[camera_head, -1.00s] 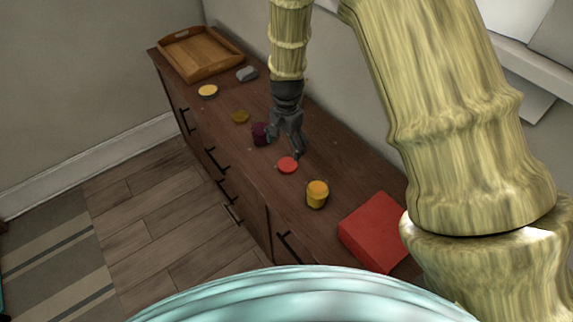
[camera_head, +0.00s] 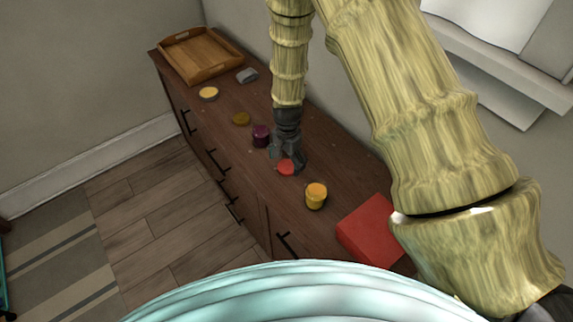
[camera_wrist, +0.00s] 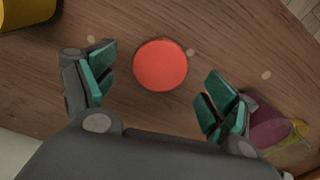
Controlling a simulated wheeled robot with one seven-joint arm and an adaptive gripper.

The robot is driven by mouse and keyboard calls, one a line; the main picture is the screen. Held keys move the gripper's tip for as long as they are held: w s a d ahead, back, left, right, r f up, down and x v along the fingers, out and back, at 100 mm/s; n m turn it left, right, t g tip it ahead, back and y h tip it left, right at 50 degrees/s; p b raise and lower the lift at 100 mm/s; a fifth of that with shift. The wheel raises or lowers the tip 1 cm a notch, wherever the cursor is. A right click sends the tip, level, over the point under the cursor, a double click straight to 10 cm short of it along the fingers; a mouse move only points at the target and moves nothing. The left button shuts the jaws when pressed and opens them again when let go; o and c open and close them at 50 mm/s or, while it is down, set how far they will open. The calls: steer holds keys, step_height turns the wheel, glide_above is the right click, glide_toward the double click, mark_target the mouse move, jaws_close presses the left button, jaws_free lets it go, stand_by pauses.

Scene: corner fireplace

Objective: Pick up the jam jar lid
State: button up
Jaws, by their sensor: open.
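A flat round red lid (camera_head: 285,168) lies on the dark wooden dresser top; it looks like the jam jar lid. In the wrist view the lid (camera_wrist: 160,65) lies between the two fingers, slightly beyond the line of their tips. My gripper (camera_head: 288,157) is open and empty, pointing down just above and around the lid, with its teal finger pads (camera_wrist: 158,83) apart on either side. I see no contact with the lid.
A yellow jar (camera_head: 316,197) stands to the right of the lid, and a red box (camera_head: 370,229) lies beyond it. An olive disc (camera_head: 241,118), a yellow-topped round item (camera_head: 208,94), a grey object (camera_head: 247,75) and a wooden tray (camera_head: 231,62) are toward the far end. The wall runs behind.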

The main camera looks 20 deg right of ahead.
steer(key=shift+f+p, duration=0.3)
steer(key=shift+f, duration=0.75)
steer(key=shift+c, duration=0.2)
steer(key=c, duration=0.8)
